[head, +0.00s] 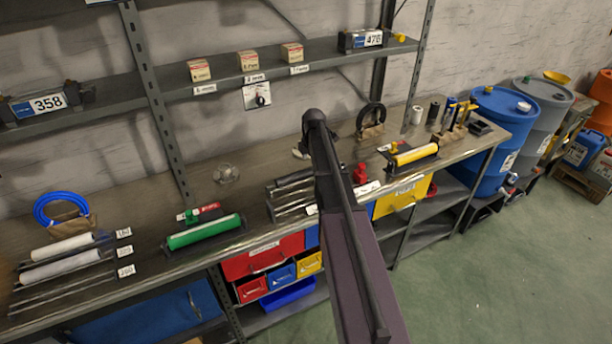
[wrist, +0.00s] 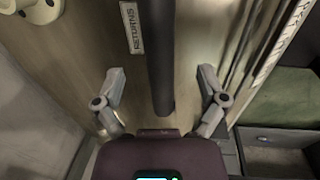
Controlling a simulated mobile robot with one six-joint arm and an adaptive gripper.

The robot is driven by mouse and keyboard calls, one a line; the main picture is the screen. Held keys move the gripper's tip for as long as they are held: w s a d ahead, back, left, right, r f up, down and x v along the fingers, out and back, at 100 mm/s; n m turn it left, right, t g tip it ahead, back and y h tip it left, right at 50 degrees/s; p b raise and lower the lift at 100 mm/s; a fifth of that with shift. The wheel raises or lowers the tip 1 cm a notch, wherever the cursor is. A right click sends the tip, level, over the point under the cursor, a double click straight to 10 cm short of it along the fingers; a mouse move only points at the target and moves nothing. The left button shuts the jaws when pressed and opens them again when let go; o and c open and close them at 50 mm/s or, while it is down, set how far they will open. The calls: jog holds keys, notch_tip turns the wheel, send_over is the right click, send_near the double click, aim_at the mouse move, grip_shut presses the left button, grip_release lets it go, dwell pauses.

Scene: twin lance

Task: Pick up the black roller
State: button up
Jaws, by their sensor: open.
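A dark cylinder, which looks like the black roller (wrist: 160,55), runs lengthwise down the middle of the wrist view. My gripper (wrist: 161,76) is open, with one finger on each side of the roller and a visible gap to both. The roller's near end shows just ahead of the gripper body. In the head view a dark roller (head: 294,178) lies along the back of a rack on the bench, its right part hidden behind my arm. My gripper cannot be made out in the head view.
A RETURNS label (wrist: 132,27) lies left of the roller, with a pale round object (wrist: 38,9) beyond. Rack rails (wrist: 255,45) run on the right. On the bench (head: 150,205) are a green roller (head: 205,232), a yellow roller (head: 415,155) and white rollers (head: 62,249).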

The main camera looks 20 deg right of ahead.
aim_at(310, 169)
jog(key=shift+f, duration=0.1)
jog(key=shift+w+d+f+b, duration=0.1)
jog(key=shift+w+f+b, duration=0.1)
jog(key=shift+f+b, duration=1.1)
jog(key=shift+w+d+f+b, duration=0.1)
jog(key=shift+w+f+b, duration=0.1)
jog(key=shift+f+b, duration=1.1)
jog(key=shift+r, duration=0.1)
grip_shut()
